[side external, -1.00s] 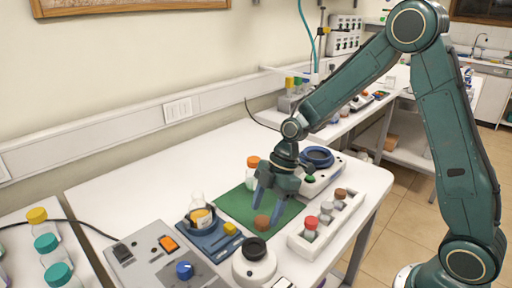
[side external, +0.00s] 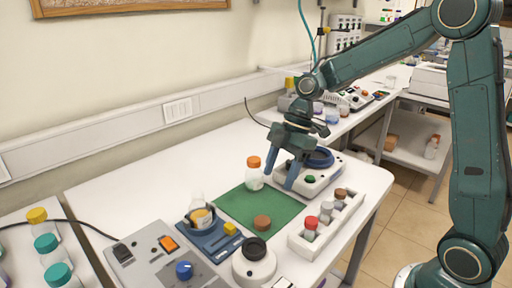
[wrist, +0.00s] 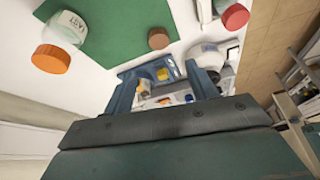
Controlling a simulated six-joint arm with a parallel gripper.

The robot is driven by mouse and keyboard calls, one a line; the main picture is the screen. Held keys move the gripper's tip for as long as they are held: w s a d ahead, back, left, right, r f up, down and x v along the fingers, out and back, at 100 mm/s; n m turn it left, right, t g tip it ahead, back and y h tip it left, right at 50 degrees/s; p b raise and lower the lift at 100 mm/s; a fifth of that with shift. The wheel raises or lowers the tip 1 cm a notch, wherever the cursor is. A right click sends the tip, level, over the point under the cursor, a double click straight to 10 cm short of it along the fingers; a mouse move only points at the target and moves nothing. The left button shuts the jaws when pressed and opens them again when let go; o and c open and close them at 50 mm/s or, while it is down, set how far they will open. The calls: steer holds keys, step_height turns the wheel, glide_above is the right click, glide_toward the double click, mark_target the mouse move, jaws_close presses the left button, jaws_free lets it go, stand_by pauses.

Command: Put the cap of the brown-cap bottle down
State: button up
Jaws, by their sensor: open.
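A brown cap (side external: 262,222) lies on the green mat (side external: 236,203), near its front edge; it also shows in the wrist view (wrist: 158,38). An uncapped clear bottle (side external: 198,208) with amber contents stands in the blue holder to the left of the mat. My gripper (side external: 280,177) is open and empty, raised above the table behind the cap and apart from it. In the wrist view its two blue fingers (wrist: 165,82) are spread wide with nothing held between them.
An orange-capped bottle (side external: 254,172) stands at the mat's back edge, close to my fingers. A white rack (side external: 303,242) with red- and brown-capped bottles is right of the mat. A device with a blue ring (side external: 320,158) stands behind the rack. A round black-topped device (side external: 256,250) is in front.

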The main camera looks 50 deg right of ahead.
stand_by(0.4)
steer(key=s+d+r+m+t+h, duration=0.1)
steer(key=s+r+m, duration=0.3)
steer(key=s+m, duration=0.4)
steer(key=s+d+r+m+t+h, duration=0.1)
steer(key=s+r+m+t+h, duration=0.2)
steer(key=s, duration=1)
step_height(320, 180, up, 2)
steer(key=m, duration=0.4)
steer(key=shift+s+m+t, duration=0.15)
steer(key=shift+m+t, duration=0.25)
